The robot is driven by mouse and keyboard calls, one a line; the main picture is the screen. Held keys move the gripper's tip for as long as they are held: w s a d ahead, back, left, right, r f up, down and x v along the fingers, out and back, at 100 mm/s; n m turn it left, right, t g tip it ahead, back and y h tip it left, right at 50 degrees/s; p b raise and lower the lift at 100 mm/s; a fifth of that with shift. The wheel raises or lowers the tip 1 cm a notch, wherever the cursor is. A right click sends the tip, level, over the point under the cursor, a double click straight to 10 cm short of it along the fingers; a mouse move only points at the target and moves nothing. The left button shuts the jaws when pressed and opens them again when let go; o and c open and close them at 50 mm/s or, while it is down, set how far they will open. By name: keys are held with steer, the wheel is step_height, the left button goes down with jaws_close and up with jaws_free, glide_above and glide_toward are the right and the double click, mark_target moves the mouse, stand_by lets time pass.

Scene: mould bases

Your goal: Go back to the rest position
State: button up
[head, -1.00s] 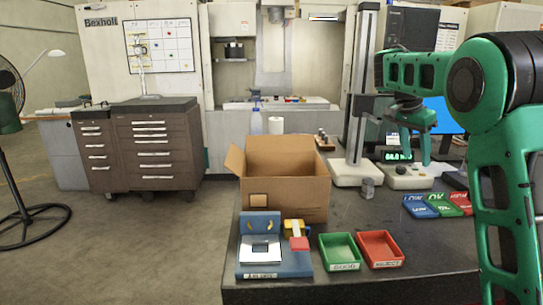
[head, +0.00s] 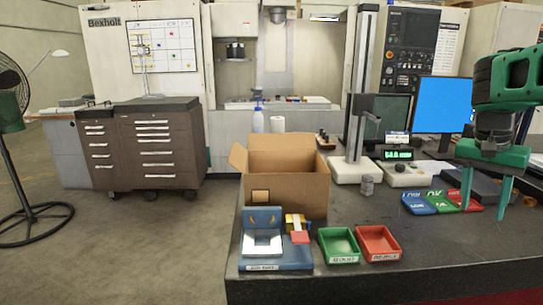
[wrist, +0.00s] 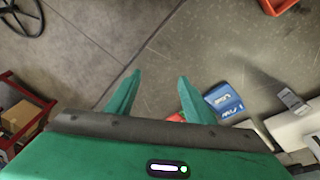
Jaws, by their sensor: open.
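My gripper (head: 484,208) is at the right side in the head view, with its two green fingers pointing down and apart. It is empty. It hangs at the right part of the dark worktable (head: 400,228), beside the blue, green and red labelled pads. In the wrist view my gripper (wrist: 160,77) shows open fingers with nothing between them. A blue pad (wrist: 223,100) shows just right of the fingers there.
A cardboard box (head: 285,185), a blue fixture (head: 290,258), a green tray (head: 339,257) and a red tray (head: 378,256) stand at the table's left. A height gauge (head: 355,168) and a monitor (head: 443,104) are behind. The front middle of the table is clear.

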steer(key=s+a+f+n+y, duration=0.1)
steer(key=s+f, duration=0.3)
steer(key=s, duration=0.4)
steer(key=s+a+f+n, duration=0.2)
steer(key=s+a+f, duration=0.2)
steer(key=s, duration=0.4)
steer(key=s+a+f+n+y, duration=0.1)
steer(key=s+a+f, duration=0.2)
steer(key=s, duration=0.5)
steer(key=shift+a+f+y, duration=0.2)
steer(key=shift+f+y, duration=0.1)
steer(key=shift+f, duration=0.15)
steer(key=shift+w+f, duration=0.3)
steer(key=shift+w, duration=0.35)
